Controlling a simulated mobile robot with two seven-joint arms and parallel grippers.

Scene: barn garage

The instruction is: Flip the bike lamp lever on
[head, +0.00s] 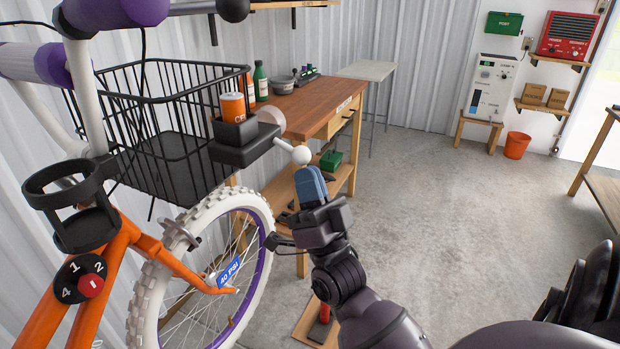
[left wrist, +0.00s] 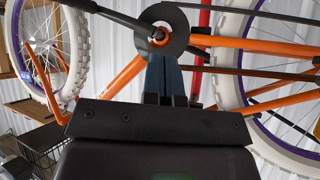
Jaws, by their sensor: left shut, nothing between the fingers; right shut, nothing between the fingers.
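The bike lamp (head: 240,147) is a black housing at the front of the orange bike, by the wire basket. A pale round part (head: 271,118) shows at its far end. A short lever with a white ball knob (head: 301,155) sticks out from its right side. My right gripper (head: 311,180), with blue fingers, is shut and empty just below the knob. Whether the fingertips touch the knob is hard to tell. My left gripper (left wrist: 166,75) is shut and empty in the left wrist view, in front of the bike's crank (left wrist: 161,33). It does not show in the head view.
The black wire basket (head: 165,90) and white-tyred front wheel (head: 145,310) lie left of my right gripper. A wooden workbench (head: 325,92) with bottles stands behind the lamp. An orange bucket (head: 517,145) stands far right. The concrete floor right of the bike is largely clear.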

